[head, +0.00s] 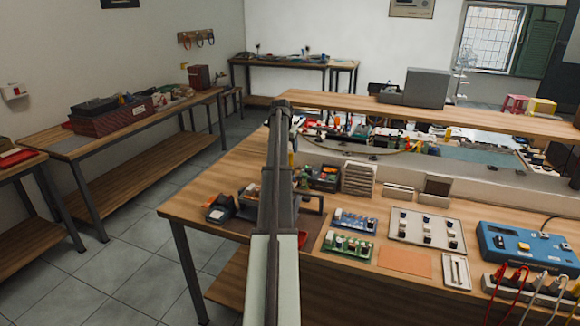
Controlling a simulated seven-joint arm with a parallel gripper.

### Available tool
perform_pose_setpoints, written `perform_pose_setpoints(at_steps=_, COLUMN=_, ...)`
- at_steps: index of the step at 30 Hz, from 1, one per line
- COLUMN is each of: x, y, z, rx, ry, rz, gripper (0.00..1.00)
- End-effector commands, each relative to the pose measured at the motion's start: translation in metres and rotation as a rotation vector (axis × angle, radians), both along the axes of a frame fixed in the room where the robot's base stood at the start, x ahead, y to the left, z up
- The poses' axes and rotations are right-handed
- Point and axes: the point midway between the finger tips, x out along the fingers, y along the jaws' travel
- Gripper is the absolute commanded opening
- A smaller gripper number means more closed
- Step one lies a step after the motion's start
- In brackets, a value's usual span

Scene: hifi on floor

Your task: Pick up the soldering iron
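I cannot pick out a soldering iron for certain in the head view. A small dark holder-like thing (219,208) sits near the left front corner of the wooden workbench (190,205), too small to tell what it is. My arm rises from the bottom middle of the picture over this bench. No gripper fingers can be made out at its far end, and the arm hides a strip of the bench behind it.
Circuit boards (348,246), a switch panel (427,231), an orange sheet (405,261) and a blue instrument (530,250) with cables crowd the bench's right part. A raised shelf (350,104) runs along it. Another bench (70,148) stands left across open tiled floor (130,260).

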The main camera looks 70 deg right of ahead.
Motion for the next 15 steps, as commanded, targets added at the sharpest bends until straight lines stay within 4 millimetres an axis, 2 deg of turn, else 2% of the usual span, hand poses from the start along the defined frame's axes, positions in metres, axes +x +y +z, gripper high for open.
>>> perform_pose_setpoints(at_steps=3, x=0.000, y=-0.006, z=-0.014, rx=0.000, ry=0.000, rz=0.000, gripper=0.57)
perform_pose_setpoints(at_steps=11, x=-0.001, y=-0.010, z=-0.027, rx=0.000, ry=0.000, rz=0.000, gripper=0.57)
perform_pose_setpoints(at_steps=15, x=-0.002, y=-0.015, z=-0.042, rx=0.001, ry=0.000, rz=0.000, gripper=0.57)
